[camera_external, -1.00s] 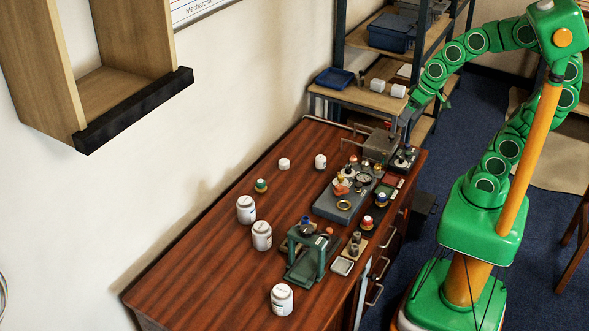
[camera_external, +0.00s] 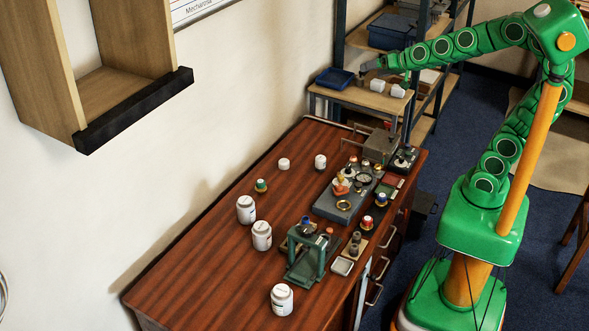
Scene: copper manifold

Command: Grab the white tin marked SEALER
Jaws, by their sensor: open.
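Several white tins stand upright on the brown table. Two larger ones, the first (camera_external: 246,210) and the second (camera_external: 262,236), stand close together left of the middle. Another large white tin (camera_external: 282,299) stands at the near end. A small white tin (camera_external: 284,164) and a slightly taller one (camera_external: 320,162) stand toward the far end. The labels are too small to read, so I cannot tell which is marked SEALER. My gripper (camera_external: 366,67) is open, above the shelf beyond the table's far end, apart from all the tins.
The table (camera_external: 195,270) is clear along its left and near parts. A grey plate (camera_external: 330,208) with small parts and a green stand (camera_external: 296,271) fill its right side. A blue tray (camera_external: 334,78) and white blocks (camera_external: 398,91) are on the shelf. A wooden wall cabinet hangs upper left.

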